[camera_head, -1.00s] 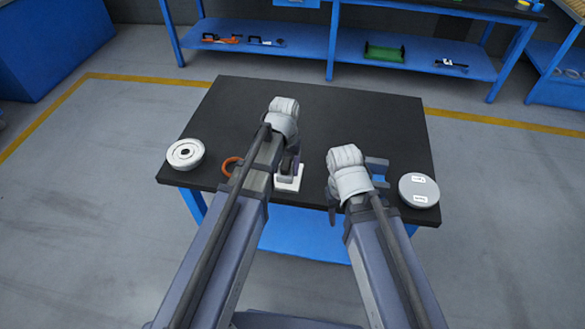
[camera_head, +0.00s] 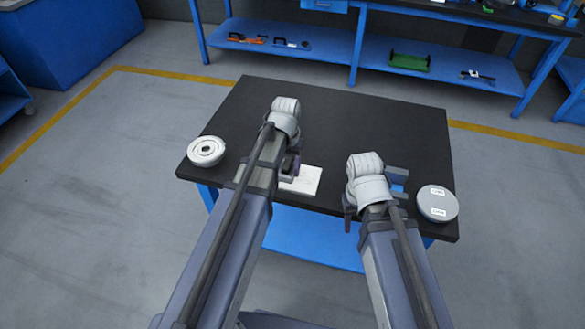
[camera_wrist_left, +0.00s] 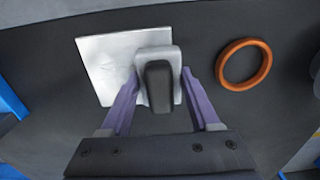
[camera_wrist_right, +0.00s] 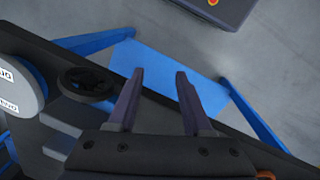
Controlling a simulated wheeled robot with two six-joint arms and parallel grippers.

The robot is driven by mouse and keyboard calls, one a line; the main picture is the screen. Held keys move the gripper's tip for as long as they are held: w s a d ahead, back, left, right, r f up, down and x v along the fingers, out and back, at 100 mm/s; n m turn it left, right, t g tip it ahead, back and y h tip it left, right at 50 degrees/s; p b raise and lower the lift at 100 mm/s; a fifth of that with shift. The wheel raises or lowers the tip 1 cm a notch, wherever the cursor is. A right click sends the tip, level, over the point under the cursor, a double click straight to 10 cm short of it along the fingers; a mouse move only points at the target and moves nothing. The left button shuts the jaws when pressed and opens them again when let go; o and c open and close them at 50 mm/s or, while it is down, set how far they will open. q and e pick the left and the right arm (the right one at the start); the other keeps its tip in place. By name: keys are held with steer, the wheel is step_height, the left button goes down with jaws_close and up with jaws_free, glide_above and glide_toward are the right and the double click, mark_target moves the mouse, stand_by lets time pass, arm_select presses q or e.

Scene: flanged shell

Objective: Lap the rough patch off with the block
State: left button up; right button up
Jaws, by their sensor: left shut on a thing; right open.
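My left gripper (camera_head: 291,168) is shut on the block (camera_wrist_left: 152,60), a grey piece with a dark top between the purple fingers. The block overlaps the edge of a pale, flat metal plate (camera_wrist_left: 100,75) nearest the orange ring. That plate also shows in the head view (camera_head: 306,181), near the table's front edge. Whether the block touches the plate is unclear. Faint marks show on the plate, but I cannot make out a clear rough patch. My right gripper (camera_wrist_right: 160,95) is open and empty, above the table's front edge.
An orange ring (camera_wrist_left: 243,64) lies beside the plate. A white round piece with a centre hole (camera_head: 206,151) is at the table's left. A labelled round tin (camera_head: 437,203) is at the right. The back of the black table (camera_head: 370,120) is clear.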

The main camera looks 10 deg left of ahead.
mark_target(313, 180)
arm_select(q)
steer(key=shift+f, duration=0.1)
steer(key=shift+f, duration=0.1)
steer(key=shift+c, duration=0.6)
steer(key=shift+d, duration=2.1)
steer(key=shift+s+d, duration=0.2)
steer(key=shift+d, duration=1.85)
steer(key=shift+w, duration=0.1)
steer(key=shift+a, duration=0.1)
